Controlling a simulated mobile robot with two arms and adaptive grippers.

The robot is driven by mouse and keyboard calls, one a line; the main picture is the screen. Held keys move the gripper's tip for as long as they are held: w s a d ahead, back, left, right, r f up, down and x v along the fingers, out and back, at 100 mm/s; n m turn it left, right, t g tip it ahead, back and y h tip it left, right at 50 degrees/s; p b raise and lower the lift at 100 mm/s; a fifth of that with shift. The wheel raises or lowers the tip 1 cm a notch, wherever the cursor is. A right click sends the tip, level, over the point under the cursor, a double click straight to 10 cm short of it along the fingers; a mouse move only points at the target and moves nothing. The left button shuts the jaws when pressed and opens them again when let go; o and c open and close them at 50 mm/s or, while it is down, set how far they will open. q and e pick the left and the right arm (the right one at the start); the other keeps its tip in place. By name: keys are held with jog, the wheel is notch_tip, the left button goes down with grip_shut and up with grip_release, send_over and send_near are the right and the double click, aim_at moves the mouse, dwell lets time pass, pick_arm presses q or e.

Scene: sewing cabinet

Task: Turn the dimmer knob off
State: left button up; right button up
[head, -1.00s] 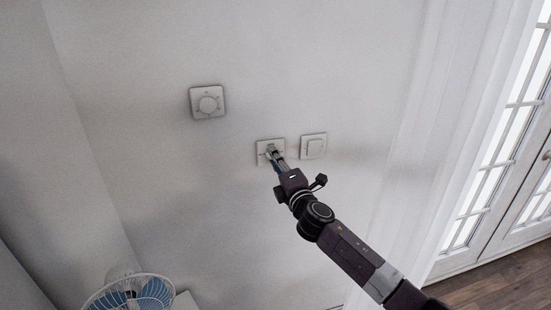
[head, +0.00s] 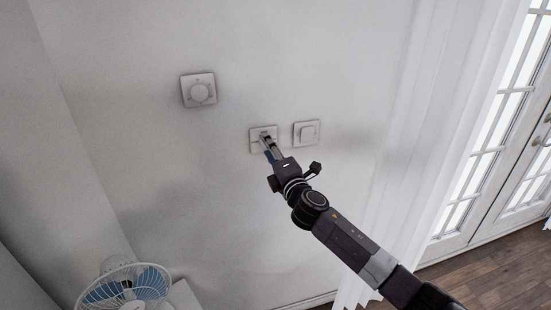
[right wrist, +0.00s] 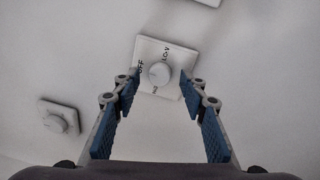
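The dimmer knob (right wrist: 159,74) is a small round white knob on a square white plate (right wrist: 148,48) with dark lettering, including "OFF" and "LOW". In the head view the plate (head: 254,133) is on the wall, the middle one of three, and my gripper hides most of its knob. My right gripper (right wrist: 160,80) is open, with a blue-padded finger on either side of the knob. Gaps show between the fingertips and the knob in the right wrist view. How far the tips are from the wall is hard to tell. My left gripper is not in view.
A square plate with a larger round dial (head: 199,93) is up and left on the wall. A rocker switch (head: 306,133) sits just right of the dimmer plate. A fan (head: 127,288) stands at lower left; a white curtain (head: 408,150) and glazed doors are at right.

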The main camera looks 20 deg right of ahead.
jog(key=s, duration=1.1)
jog(key=shift+s+d+f, duration=0.2)
jog(key=shift+d+f, duration=0.15)
